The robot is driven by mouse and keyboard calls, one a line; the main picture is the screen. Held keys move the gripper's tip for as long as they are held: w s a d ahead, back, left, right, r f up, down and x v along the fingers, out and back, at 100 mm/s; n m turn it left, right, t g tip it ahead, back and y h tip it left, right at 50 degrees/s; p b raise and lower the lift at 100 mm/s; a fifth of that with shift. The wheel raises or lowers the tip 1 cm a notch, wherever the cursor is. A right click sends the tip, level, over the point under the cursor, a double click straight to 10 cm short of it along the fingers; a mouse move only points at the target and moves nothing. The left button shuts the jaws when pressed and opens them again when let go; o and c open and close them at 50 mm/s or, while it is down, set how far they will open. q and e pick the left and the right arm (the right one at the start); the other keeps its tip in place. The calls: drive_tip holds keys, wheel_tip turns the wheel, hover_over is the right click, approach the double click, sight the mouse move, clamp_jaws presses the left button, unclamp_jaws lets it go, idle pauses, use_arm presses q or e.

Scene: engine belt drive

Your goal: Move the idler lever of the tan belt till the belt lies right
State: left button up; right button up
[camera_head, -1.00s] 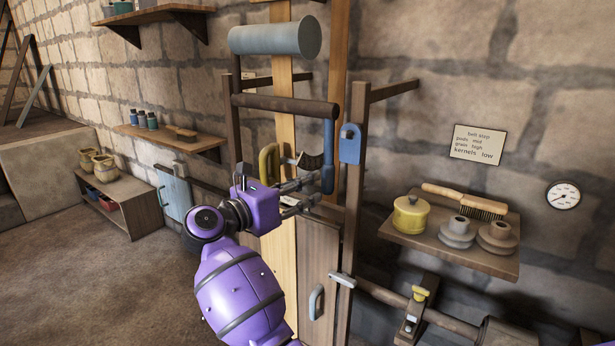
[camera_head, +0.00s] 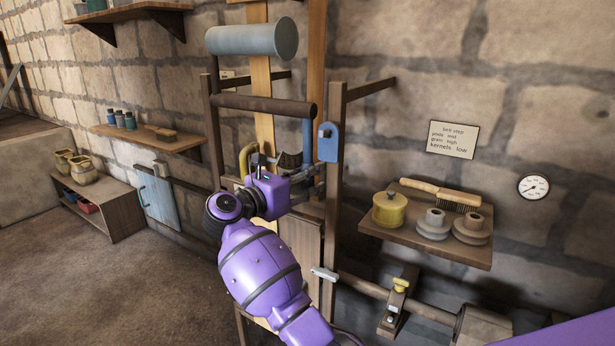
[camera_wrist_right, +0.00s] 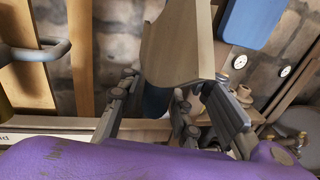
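Two upright belts run in the wooden frame: a pale left one (camera_head: 264,105) and a browner right one (camera_head: 317,65). A blue upright lever (camera_head: 307,140) stands by the right post, and a yellow curved handle (camera_head: 245,158) is at the left. I cannot tell which one is the tan belt's idler lever. My right gripper (camera_head: 308,183) is at the blue lever's lower end. In the wrist view its fingers (camera_wrist_right: 168,108) are apart, with a curved tan piece (camera_wrist_right: 180,45) and something dark blue between them. Contact is unclear. My left gripper is out of view.
A grey roller (camera_head: 250,38) and dark bar (camera_head: 262,104) cross above. A shelf (camera_head: 455,250) with a yellow pot (camera_head: 389,209), brush and pulleys is at right, under a sign (camera_head: 453,139) and gauge (camera_head: 533,187). A shaft (camera_head: 425,309) runs below. Floor at left is clear.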

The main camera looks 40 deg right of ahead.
clamp_jaws()
drive_tip(key=shift+a, duration=0.1)
drive_tip(key=a+y+p, duration=0.1)
drive_tip(key=s+a+y+p, duration=0.1)
drive_tip(key=a, duration=0.1)
drive_tip(key=shift+s+r+p, duration=0.15)
drive_tip(key=shift+r+p, duration=0.05)
drive_tip(key=shift+p, duration=0.1)
drive_tip(key=shift+o, duration=0.6)
unclamp_jaws()
drive_tip(key=v, duration=1.2)
drive_tip(key=shift+r+n, duration=0.2)
drive_tip(key=shift+n, duration=0.1)
